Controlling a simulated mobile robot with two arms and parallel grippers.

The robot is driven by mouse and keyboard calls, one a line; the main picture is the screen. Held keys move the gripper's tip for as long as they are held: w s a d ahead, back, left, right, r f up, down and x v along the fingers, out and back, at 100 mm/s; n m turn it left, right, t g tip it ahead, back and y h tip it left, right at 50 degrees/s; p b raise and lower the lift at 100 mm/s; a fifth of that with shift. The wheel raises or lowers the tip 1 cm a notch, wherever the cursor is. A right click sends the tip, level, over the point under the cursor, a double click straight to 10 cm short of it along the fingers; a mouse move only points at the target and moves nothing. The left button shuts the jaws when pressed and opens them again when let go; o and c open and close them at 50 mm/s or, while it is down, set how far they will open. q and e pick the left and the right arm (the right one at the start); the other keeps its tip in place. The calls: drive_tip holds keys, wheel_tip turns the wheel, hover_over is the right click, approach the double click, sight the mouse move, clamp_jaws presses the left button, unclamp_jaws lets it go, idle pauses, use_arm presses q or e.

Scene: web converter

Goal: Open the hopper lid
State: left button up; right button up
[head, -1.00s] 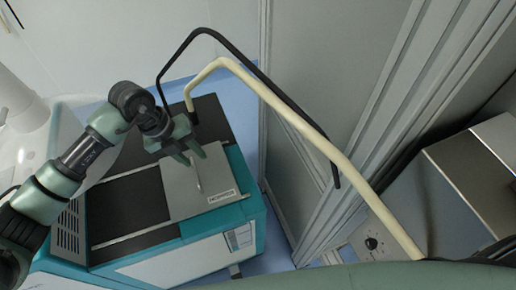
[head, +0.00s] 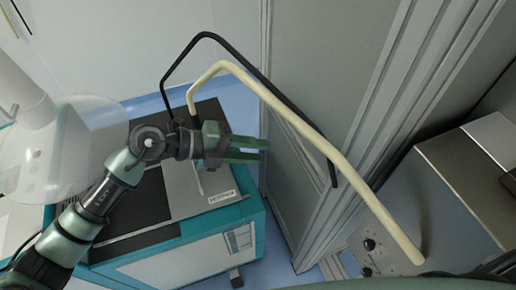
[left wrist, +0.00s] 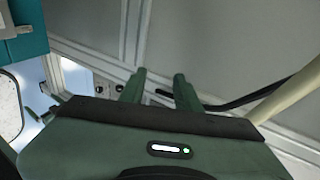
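The hopper lid (head: 184,190) is a flat grey plate with a small label, lying flat on top of the teal and black machine (head: 155,255). Its thin upright handle (head: 199,182) shows just below my left gripper (head: 264,150), partly hidden by it. The left gripper is open and empty, above the lid's far right part. Its fingers point right, past the machine's edge towards the grey frame. In the left wrist view both fingers (left wrist: 159,83) stand apart with nothing between them. My right gripper is not in view.
A cream tube (head: 300,125) and a black hose (head: 240,58) arch over the machine, close to the left gripper. A grey framed panel (head: 300,190) stands right of the machine. A metal box (head: 455,190) is at the far right. A clear rounded cover (head: 75,150) is at left.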

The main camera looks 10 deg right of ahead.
use_arm(q)
drive_tip(key=shift+s+d+r+h, duration=0.1)
drive_tip(key=shift+d+r+h, duration=0.2)
drive_tip(key=shift+r, duration=0.15)
drive_tip(key=shift+s+d+r+h, duration=0.1)
drive_tip(key=shift+d+r+h, duration=0.05)
drive_tip(key=shift+r+h, duration=0.2)
